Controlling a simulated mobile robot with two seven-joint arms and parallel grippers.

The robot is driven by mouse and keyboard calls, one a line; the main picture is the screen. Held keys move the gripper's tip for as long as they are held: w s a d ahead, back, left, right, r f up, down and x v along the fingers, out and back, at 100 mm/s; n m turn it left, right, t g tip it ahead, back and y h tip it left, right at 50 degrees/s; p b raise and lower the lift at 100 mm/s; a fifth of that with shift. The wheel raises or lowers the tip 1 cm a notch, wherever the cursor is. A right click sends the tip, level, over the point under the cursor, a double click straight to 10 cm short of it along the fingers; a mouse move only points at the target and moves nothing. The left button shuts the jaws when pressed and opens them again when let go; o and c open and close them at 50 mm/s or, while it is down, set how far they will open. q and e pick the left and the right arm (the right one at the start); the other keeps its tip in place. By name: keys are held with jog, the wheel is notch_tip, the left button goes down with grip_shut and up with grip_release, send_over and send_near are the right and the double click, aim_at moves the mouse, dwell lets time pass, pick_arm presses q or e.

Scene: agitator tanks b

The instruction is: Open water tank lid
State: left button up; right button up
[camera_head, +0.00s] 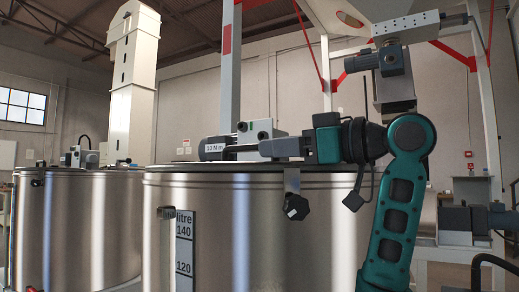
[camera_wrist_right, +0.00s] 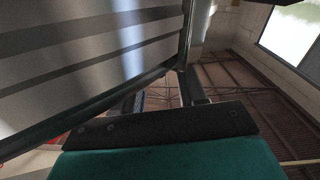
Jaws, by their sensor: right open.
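The steel water tank (camera_head: 240,230) stands in the middle of the head view, with a litre scale (camera_head: 185,240) on its wall. Its flat dark lid (camera_head: 220,168) lies level on the rim, seen almost edge-on. A bracket with a black knob (camera_head: 294,206) hangs at the front of the rim. My right gripper (camera_head: 265,148) reaches in from the right, pointing left just above the lid. It is open; I see nothing between its fingers, and I cannot tell whether it touches the lid. The right wrist view shows its dark fingers (camera_wrist_right: 165,92) close beside a striped, shiny metal surface. My left gripper is out of view.
A grey motor marked 10 N m (camera_head: 215,148) sits on the tank top, close to my right gripper. A second steel tank (camera_head: 75,225) stands at the left. A white column (camera_head: 134,80) rises behind. A frame with red braces and a motor (camera_head: 377,62) stands at the right.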

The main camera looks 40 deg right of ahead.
jog(key=shift+x, duration=2.35)
grip_shut()
jog(key=shift+d+r, duration=0.1)
